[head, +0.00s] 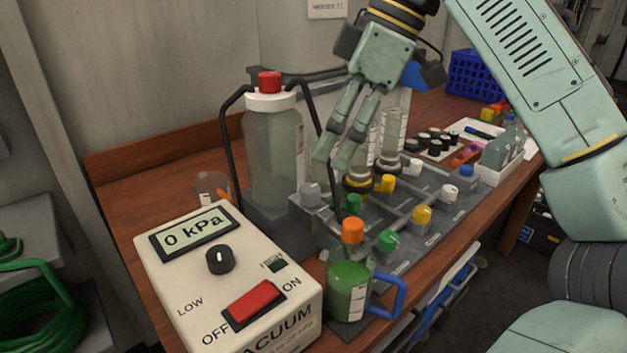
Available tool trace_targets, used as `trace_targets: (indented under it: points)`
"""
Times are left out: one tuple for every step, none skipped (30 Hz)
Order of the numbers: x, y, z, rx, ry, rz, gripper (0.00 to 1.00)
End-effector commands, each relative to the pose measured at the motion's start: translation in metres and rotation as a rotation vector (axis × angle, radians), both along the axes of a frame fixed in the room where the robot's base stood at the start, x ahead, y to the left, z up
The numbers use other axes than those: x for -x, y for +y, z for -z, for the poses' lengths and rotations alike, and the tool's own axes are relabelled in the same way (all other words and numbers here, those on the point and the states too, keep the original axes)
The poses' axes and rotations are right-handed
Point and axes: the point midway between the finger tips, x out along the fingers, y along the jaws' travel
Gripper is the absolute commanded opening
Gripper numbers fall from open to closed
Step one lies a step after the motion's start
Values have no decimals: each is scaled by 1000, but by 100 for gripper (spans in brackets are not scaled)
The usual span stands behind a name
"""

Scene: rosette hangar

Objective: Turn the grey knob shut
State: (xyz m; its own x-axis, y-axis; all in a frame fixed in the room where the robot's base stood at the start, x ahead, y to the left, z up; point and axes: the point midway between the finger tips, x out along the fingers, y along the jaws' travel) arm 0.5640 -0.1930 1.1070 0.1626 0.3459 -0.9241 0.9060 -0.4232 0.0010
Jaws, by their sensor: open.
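The grey knob (311,194) sits at the left end of the grey valve manifold (392,222), beside the large bottle. Its pointer direction is too small to tell. My gripper (331,161) points down above and a little right of the grey knob in the picture. Its two fingers are slightly apart with nothing seen between them, and no contact with the knob shows. Other knobs on the manifold are green (388,241), yellow (422,215) and white (449,192).
A large bottle with a red cap (270,82) and black hoses stands left of my gripper. A vacuum box (220,265) reading 0 kPa and a green jug (348,290) stand in front. Clear cylinders (390,135) and a blue basket (474,75) are behind.

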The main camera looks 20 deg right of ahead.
Motion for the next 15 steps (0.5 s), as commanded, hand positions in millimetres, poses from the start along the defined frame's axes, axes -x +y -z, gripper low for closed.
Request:
trace_targets:
  points:
    - [-2,4,14,-2,0,-7,46]
    - [-3,6,20,-3,0,-6,46]
    - [-4,9,27,-3,-1,-7,46]
    - [-5,11,32,-4,0,-6,46]
    - [-6,13,36,-3,0,-6,46]
    - [-7,15,43,-3,-1,-4,46]
    - [-8,17,47,-3,-1,-4,46]
    - [-9,19,51,-3,-1,-5,46]
    - [-10,20,54,0,-2,-1,46]
    - [-10,21,57,1,0,0,46]
    - [-11,22,60,1,0,0,46]
    - [-11,23,64,0,0,1,46]
    - [-12,24,66,1,-1,2,46]
    - [-12,25,67,1,-1,2,46]
    - [-12,26,69,0,0,1,46]
